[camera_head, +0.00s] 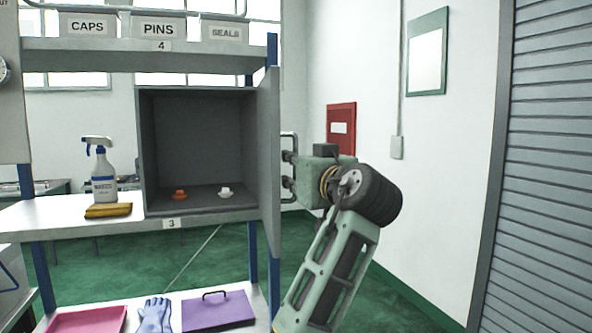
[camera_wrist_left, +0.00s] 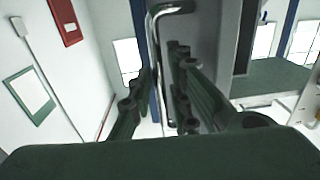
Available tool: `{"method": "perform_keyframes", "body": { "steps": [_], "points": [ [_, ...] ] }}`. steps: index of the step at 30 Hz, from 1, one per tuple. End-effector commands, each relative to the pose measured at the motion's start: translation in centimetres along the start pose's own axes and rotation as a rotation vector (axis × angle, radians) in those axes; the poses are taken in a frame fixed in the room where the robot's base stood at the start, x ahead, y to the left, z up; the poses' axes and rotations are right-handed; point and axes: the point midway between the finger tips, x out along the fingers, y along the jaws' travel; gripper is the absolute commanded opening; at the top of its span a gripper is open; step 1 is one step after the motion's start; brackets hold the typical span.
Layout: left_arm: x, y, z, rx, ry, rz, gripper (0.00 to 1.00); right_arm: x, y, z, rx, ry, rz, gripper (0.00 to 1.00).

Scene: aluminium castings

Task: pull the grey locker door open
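The grey locker (camera_head: 203,92) stands on the bench shelf with its inside open to view. Its door (camera_head: 268,160) is swung well out on the right side and seems nearly edge-on to the head camera. The metal bar handle (camera_head: 289,135) is on the door's outer face; it also shows in the left wrist view (camera_wrist_left: 156,60). The exact contact is partly hidden. My right gripper is not in view.
Inside the locker are an orange item (camera_head: 180,194) and a white item (camera_head: 225,193). A spray bottle (camera_head: 103,175) and yellow cloth (camera_head: 108,211) are left of it. Below lie blue gloves (camera_head: 155,315) and a purple lid (camera_head: 217,311). A red wall box (camera_head: 341,130) hangs behind my arm.

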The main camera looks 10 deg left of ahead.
Motion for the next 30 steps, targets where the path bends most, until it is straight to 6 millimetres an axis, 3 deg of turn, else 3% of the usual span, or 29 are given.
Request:
{"method": "perform_keyframes", "body": {
  "steps": [9,15,25,28,30],
  "points": [
    [-5.4,0.3,0.1,0.000,-0.002,0.006,0.17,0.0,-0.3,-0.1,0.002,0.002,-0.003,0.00],
    [-7.0,0.2,0.1,0.001,-0.002,0.003,0.17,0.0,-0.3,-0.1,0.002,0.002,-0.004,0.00],
    [-6.9,0.3,0.3,0.007,-0.004,0.004,0.17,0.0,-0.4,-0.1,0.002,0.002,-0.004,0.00],
    [-5.9,1.1,2.3,0.047,-0.024,0.017,0.17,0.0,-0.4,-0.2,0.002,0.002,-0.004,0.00],
    [-4.6,2.2,5.2,0.101,-0.053,0.041,0.17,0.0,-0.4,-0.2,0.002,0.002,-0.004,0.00]
  ]
}}
